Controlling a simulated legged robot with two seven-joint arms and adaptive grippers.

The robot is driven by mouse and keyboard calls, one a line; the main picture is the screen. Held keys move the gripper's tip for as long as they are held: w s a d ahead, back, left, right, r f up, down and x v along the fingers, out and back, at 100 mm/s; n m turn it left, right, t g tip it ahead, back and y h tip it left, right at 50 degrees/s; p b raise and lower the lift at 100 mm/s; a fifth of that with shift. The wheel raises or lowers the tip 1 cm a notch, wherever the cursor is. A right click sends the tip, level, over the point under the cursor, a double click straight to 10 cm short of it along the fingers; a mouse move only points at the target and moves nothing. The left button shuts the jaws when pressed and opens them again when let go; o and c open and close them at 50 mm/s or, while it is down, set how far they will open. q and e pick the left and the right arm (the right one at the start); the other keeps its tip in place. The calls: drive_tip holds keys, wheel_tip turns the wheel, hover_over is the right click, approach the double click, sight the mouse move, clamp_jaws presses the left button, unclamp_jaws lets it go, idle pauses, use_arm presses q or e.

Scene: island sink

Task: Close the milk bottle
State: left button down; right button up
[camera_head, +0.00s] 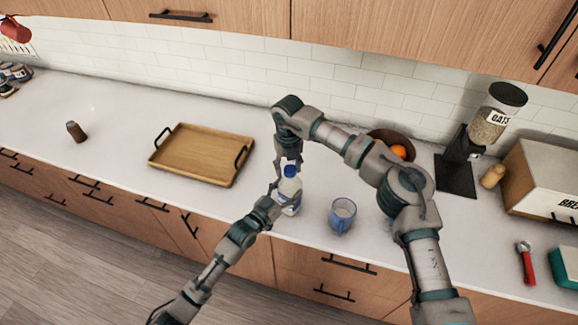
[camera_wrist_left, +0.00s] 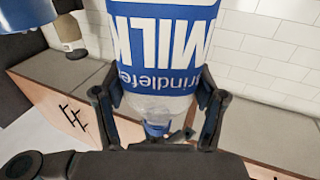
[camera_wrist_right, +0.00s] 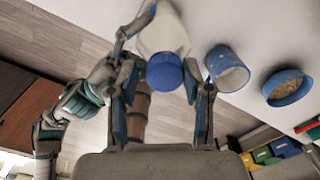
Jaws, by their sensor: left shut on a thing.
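The white milk bottle (camera_head: 291,188) stands upright near the counter's front edge, with its blue cap (camera_head: 290,171) at the top. My left gripper (camera_head: 276,192) is shut on the bottle from the front left. In the left wrist view the blue and white MILK label (camera_wrist_left: 155,45) appears upside down between its fingers. My right gripper (camera_wrist_right: 160,85) is open, its fingers on either side of the cap, which shows in the right wrist view (camera_wrist_right: 164,72). There are small gaps beside the cap. Whether the cap is fully seated cannot be told.
A blue mug (camera_head: 342,214) stands close right of the bottle. A wooden tray (camera_head: 190,167) with black handles lies to the left. A brown bowl (camera_head: 384,134) with an orange, an oats dispenser (camera_head: 487,125) and a bread box (camera_head: 540,178) stand to the right.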

drive_tip(key=shift+o, duration=0.3)
drive_tip(key=shift+r, duration=2.3)
drive_tip(key=shift+c, duration=0.4)
wheel_tip(320, 180, up, 2)
drive_tip(key=n, duration=0.6)
drive_tip(key=shift+w, duration=0.1)
drive_tip(key=n, duration=0.1)
drive_tip(key=r+n, duration=0.1)
drive_tip(key=n, duration=0.3)
drive_tip(key=shift+d+r, duration=0.1)
drive_tip(key=shift+r, duration=0.15)
drive_tip(key=shift+f, duration=0.15)
drive_tip(key=shift+f, duration=3.9)
